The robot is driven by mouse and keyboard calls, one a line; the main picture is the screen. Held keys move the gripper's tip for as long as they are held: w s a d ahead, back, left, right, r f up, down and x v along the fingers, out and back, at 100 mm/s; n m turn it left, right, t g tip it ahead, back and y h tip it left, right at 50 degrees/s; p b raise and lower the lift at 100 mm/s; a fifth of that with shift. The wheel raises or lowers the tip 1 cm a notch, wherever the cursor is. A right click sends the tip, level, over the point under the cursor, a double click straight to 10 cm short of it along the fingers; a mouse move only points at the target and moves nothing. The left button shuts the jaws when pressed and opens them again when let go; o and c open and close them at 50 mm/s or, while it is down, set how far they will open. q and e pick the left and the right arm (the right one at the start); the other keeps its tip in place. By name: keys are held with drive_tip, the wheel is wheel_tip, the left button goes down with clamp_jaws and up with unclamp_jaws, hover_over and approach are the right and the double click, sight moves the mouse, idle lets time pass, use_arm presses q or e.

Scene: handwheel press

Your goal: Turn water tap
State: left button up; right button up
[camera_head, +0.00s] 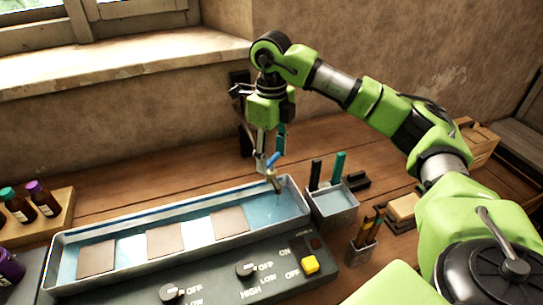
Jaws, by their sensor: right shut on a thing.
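The water tap (274,183) stands at the right end of a long metal tray (52,262), with its dark spout over the tray. Water (285,203) lies in the tray beneath the spout. My left gripper is out of view.
Flat brown plates (165,239) lie in the tray. A small bin with tools (333,204) stands to the right. Bottles (42,199) stand at left. The wall is behind.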

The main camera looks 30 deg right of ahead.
sight(271, 159)
drive_tip(key=shift+n, duration=1.1)
drive_tip(key=o, duration=1.1)
drive_tip(key=shift+r, duration=0.1)
wheel_tip(271, 159, up, 12)
